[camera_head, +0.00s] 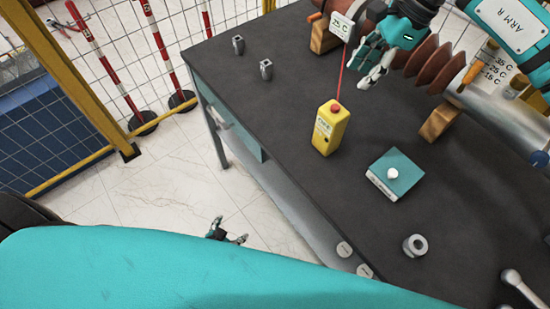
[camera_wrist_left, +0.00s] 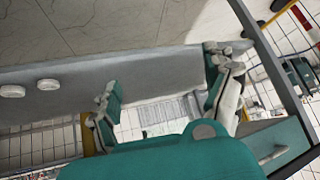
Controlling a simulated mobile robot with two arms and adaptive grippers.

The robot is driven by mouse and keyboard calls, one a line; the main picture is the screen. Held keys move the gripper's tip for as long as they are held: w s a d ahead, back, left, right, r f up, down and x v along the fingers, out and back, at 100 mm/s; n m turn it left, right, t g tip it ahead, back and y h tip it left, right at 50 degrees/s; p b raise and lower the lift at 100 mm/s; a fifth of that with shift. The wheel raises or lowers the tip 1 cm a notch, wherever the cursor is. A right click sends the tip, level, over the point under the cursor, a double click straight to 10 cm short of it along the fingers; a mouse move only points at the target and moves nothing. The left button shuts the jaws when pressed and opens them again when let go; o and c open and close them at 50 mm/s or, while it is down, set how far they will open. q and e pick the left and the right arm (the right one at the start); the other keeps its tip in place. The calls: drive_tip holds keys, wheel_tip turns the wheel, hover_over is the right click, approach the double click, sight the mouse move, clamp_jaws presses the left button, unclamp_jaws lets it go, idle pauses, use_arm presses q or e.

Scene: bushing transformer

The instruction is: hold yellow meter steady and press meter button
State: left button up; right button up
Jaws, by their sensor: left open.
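The yellow meter (camera_head: 326,132) stands upright on the dark table, with a red button (camera_head: 335,108) on its top. A thin red line rises from the meter toward a small white display up the table. My left gripper (camera_head: 229,230) is open and empty, low beside the table's near left edge and well apart from the meter. In the left wrist view the spread fingers of my left gripper (camera_wrist_left: 162,80) have nothing between them. My right gripper (camera_head: 365,72) is open above the table, up and right of the meter, and does not touch it.
A teal box (camera_head: 397,172) with a white knob sits right of the meter. A ribbed brown bushing (camera_head: 424,66) rests on wooden blocks at the upper right. A metal ring (camera_head: 415,246) lies near the front edge.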

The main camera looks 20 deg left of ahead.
use_arm(q)
drive_tip(key=w+d+r+m+t+h, duration=0.1)
drive_tip(key=w+d+r+t+h, duration=0.1)
drive_tip(key=r, duration=0.7)
drive_tip(key=w+d+r+t+h, duration=0.2)
drive_tip(key=w+d+r, duration=0.2)
drive_tip(key=r, duration=0.5)
drive_tip(key=w+d+r+m+t+h, duration=0.1)
drive_tip(key=w+r, duration=0.3)
drive_tip(key=r, duration=0.5)
drive_tip(key=shift+w+d+m+t+h, duration=0.1)
drive_tip(key=shift+d+m+t+h, duration=0.25)
drive_tip(key=shift+d, duration=0.55)
drive_tip(key=m+h, duration=0.2)
drive_tip(key=h, duration=0.2)
approach(323, 130)
drive_tip(key=d+v, duration=0.1)
drive_tip(key=v, duration=0.4)
drive_tip(key=shift+t+y, duration=0.25)
drive_tip(key=shift+t, duration=0.1)
drive_tip(key=x, duration=1.7)
drive_tip(key=shift+w+f, duration=0.1)
drive_tip(key=c, duration=1.5)
use_arm(e)
drive_tip(key=shift+c, duration=0.2)
clamp_jaws()
